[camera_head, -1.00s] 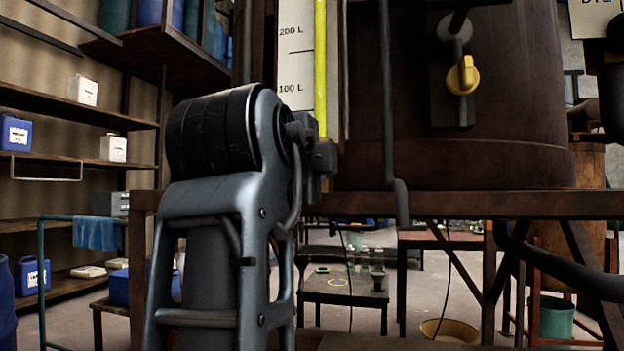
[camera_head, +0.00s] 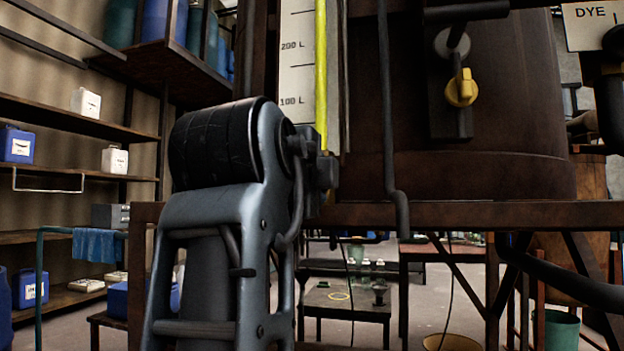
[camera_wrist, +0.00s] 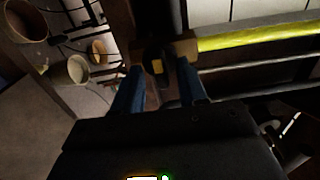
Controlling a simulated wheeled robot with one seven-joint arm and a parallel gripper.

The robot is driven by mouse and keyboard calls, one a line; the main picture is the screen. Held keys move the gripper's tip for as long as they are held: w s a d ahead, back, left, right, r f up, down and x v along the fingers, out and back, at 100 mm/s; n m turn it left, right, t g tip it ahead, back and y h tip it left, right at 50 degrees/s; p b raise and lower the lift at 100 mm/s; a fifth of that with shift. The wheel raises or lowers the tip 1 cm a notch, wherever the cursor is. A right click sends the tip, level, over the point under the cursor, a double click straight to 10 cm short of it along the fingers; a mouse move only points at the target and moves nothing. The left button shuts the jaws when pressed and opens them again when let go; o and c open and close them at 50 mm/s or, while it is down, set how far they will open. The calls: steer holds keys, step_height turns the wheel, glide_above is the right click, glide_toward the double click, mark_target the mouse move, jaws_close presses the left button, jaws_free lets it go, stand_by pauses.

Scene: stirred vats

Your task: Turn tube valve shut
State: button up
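The gauge tube (camera_head: 321,70) is a bright yellow-green upright line beside a white litre scale in the head view. In the wrist view the tube (camera_wrist: 250,39) runs sideways to a tan fitting (camera_wrist: 184,46). A small dark valve part with a yellow patch (camera_wrist: 157,66) sits beside that fitting. My gripper (camera_wrist: 160,72) has two blue fingers standing apart, with the dark valve part between or just beyond their tips. I cannot tell whether either finger touches it. In the head view my arm hides the tube's lower end, the valve and the fingers.
A rusty vat (camera_head: 500,130) stands on a brown frame (camera_head: 470,213). A yellow-handled valve (camera_head: 462,88) is on the vat's front. A dark vertical pipe (camera_head: 388,110) stands right of the gauge. Shelves with containers (camera_head: 62,114) are at the left, and a low table (camera_head: 345,309) is behind.

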steer(key=v, duration=0.8)
steer(key=shift+p, duration=0.4)
